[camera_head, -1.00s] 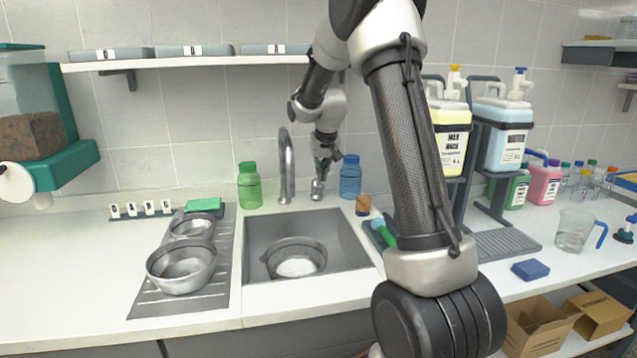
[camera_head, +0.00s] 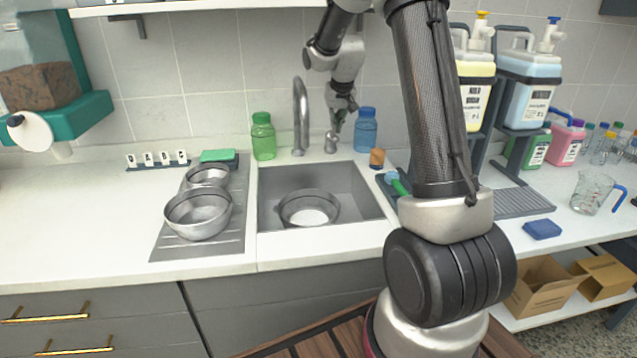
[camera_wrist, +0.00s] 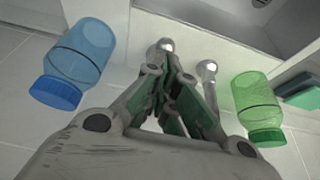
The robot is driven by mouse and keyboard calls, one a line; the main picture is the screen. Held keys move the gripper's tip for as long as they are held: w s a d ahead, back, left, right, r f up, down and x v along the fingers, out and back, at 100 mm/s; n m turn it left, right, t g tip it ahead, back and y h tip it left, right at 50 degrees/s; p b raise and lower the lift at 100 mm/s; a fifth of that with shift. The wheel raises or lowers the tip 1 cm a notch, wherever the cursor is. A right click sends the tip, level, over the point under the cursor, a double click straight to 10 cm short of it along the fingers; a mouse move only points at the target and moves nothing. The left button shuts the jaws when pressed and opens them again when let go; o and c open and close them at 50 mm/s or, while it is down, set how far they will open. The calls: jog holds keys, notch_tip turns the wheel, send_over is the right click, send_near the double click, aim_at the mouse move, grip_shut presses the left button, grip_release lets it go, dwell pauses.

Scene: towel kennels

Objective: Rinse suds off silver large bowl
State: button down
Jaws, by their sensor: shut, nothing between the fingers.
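A silver metal bowl (camera_head: 309,197) sits upright in the sink (camera_head: 360,180), with a white patch, perhaps suds, on its inside bottom. A large silver bowl (camera_head: 197,223) and a smaller one (camera_head: 207,176) stand on the drainboard to the left. My gripper (camera_head: 337,122) is shut and empty, pointing down behind the sink just above the short metal tap handle (camera_head: 331,143). In the wrist view the shut fingertips (camera_wrist: 171,62) are close to the handle's round knob (camera_wrist: 165,45); I cannot tell whether they touch. The curved faucet (camera_head: 301,112) stands left of my gripper. No water stream is visible.
A green bottle (camera_head: 263,137) stands left of the faucet and a blue bottle (camera_head: 365,130) right of my gripper. A green-handled brush (camera_head: 398,184) and a brown-topped item (camera_head: 377,158) lie right of the sink.

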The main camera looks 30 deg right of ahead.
aim_at(335, 136)
dwell(0.4)
jog(key=shift+f, duration=1.85)
jog(key=shift+r, duration=0.1)
dwell(0.7)
jog(key=shift+r, duration=1.7)
jog(key=shift+s+r, duration=0.1)
jog(key=shift+r, duration=0.15)
jog(key=v, duration=0.6)
jog(key=shift+s, duration=0.25)
